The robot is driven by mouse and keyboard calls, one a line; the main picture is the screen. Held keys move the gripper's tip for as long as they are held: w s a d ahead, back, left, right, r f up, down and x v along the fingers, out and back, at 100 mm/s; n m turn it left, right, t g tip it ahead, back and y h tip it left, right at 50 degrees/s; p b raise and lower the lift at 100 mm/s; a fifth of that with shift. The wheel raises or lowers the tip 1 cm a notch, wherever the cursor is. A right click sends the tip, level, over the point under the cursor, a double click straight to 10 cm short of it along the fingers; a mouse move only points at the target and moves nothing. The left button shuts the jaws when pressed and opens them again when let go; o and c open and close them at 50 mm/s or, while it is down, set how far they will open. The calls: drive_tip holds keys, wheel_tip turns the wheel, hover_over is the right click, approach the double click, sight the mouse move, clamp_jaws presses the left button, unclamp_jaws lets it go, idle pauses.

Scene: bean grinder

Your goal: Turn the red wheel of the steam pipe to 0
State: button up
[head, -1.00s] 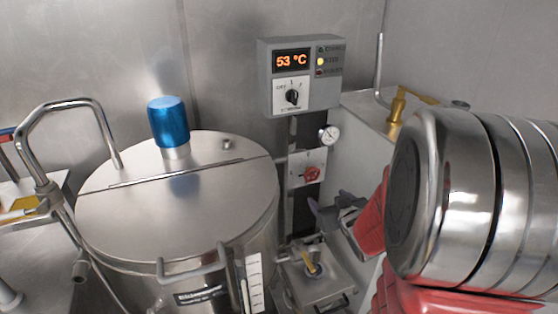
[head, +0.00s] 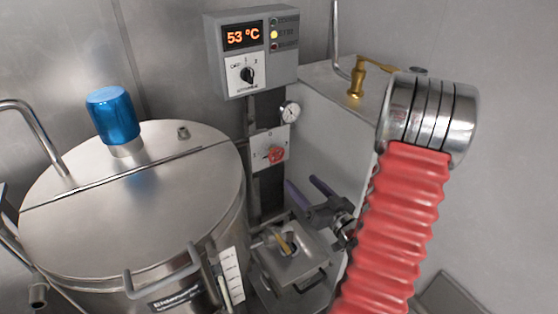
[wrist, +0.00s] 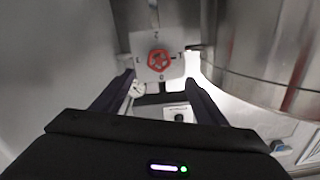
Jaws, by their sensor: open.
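The red wheel (head: 276,155) is small and sits on a white plate (head: 262,140) below the control box. In the wrist view the wheel (wrist: 159,61) shows near the top centre, with marks around it on the plate; a 0-like mark is below it in that picture. I cannot tell which mark the wheel points to. My gripper (head: 303,184) has dark purple fingers and is open and empty, to the lower right of the wheel in the head view. In the wrist view the wheel appears between the fingertips of my gripper (wrist: 159,72), apart from them.
A steel kettle (head: 130,200) with a blue cap (head: 112,115) stands left of the wheel. The control box (head: 250,55) reads 53 °C above it. A gauge (head: 290,114) is close by the plate. A small steel box (head: 290,265) stands below, beside a light side wall (head: 320,125).

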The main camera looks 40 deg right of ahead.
sight(277, 157)
drive_tip(key=w, duration=1.3)
drive_tip(key=shift+w+d, duration=0.35)
drive_tip(key=shift+d, duration=0.05)
drive_tip(key=shift+c, duration=0.5)
drive_tip(key=c, duration=0.9)
drive_tip(key=shift+a, duration=0.2)
drive_tip(key=shift+c, duration=0.2)
drive_tip(key=shift+d, duration=0.1)
